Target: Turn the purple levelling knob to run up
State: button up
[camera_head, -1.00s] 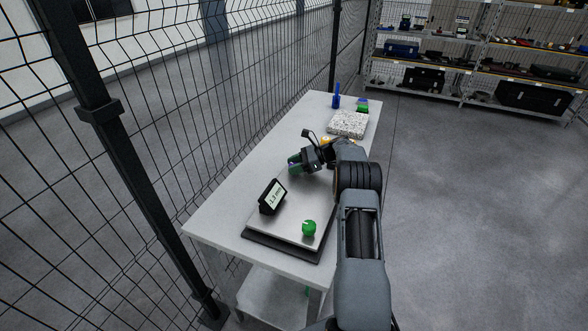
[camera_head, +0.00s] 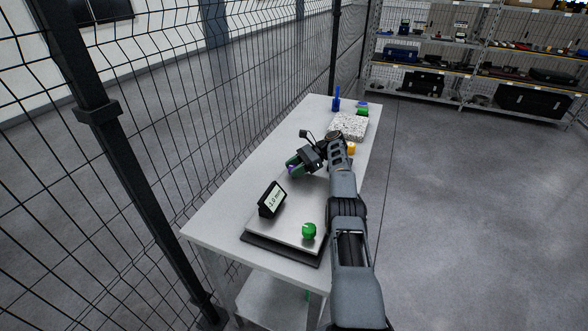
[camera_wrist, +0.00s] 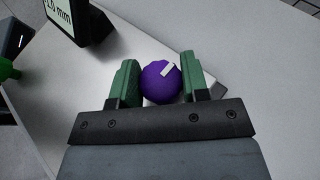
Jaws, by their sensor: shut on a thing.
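The purple levelling knob (camera_wrist: 158,88) is round, with a white mark on its top slanting to the upper right in the wrist view. My gripper (camera_wrist: 160,84) has its two green fingers on either side of the knob, shut on it. In the head view my gripper (camera_head: 296,165) is at the far left corner of the levelling plate (camera_head: 290,233), and only a sliver of purple shows. The black display (camera_head: 271,198) stands on the plate.
A green knob (camera_head: 309,231) is at the plate's near corner. A yellow knob (camera_head: 351,149) is beside my arm. A speckled block (camera_head: 349,126), a blue upright item (camera_head: 336,101) and a green item (camera_head: 363,112) stand at the table's far end. Mesh fence (camera_head: 150,150) runs along the left.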

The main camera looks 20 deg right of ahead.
jog(key=shift+a, duration=0.1)
dwell(0.3)
jog(key=o, duration=0.8)
jog(key=shift+s+a, duration=0.1)
jog(key=shift+c, duration=0.2)
jog(key=shift+o, duration=0.8)
jog(key=shift+r, duration=0.1)
